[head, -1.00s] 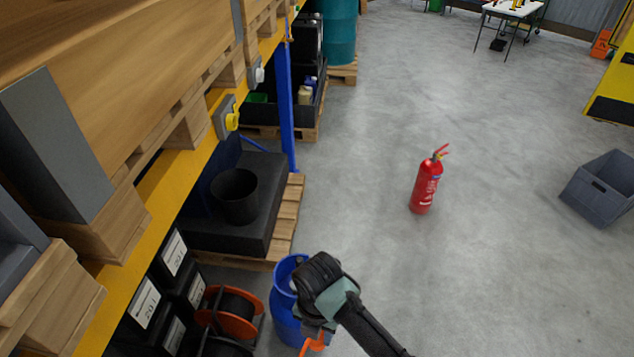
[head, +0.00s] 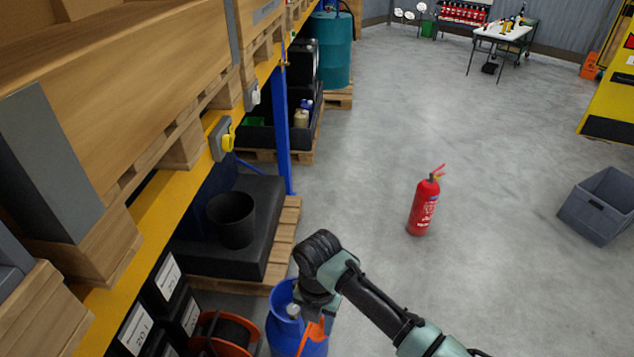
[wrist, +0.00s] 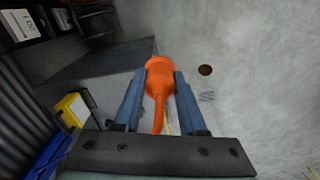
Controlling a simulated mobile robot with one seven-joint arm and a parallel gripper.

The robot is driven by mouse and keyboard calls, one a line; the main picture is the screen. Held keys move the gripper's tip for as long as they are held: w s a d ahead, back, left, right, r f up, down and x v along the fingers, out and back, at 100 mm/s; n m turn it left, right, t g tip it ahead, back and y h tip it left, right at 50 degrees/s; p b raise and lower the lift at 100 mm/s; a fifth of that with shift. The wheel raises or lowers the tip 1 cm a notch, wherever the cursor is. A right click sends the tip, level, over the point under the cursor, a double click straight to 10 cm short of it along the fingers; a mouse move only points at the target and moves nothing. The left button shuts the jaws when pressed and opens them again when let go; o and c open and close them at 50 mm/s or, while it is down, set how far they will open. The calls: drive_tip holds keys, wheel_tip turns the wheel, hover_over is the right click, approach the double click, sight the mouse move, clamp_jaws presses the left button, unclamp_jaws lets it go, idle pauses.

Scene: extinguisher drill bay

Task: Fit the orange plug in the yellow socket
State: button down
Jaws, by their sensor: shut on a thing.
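The yellow socket (head: 228,142) sits on a grey plate on the yellow rack beam, left of centre in the head view. My gripper (head: 316,318) is low in the head view, in front of a blue gas cylinder, to the right of and lower in the picture than the socket. In the wrist view my gripper (wrist: 160,85) is shut on the orange plug (wrist: 160,75), one finger on each side. The plug's orange cord runs back toward the palm. The plug (head: 313,338) also shows in the head view, apart from the socket.
A paler second socket (head: 253,95) is farther along the beam. A black bucket (head: 232,220) stands on a dark block on a pallet below. The blue cylinder (head: 280,325) is close to my gripper. A red extinguisher (head: 424,205) and grey crate (head: 603,205) stand on open floor at right.

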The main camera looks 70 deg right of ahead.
drive_tip(key=w+d+r+b, duration=0.2)
drive_tip(key=d+b, duration=0.4)
drive_tip(key=d, duration=0.3)
drive_tip(key=shift+w+r, duration=0.35)
drive_tip(key=shift+r, duration=0.05)
drive_tip(key=shift+r, duration=0.1)
idle(0.4)
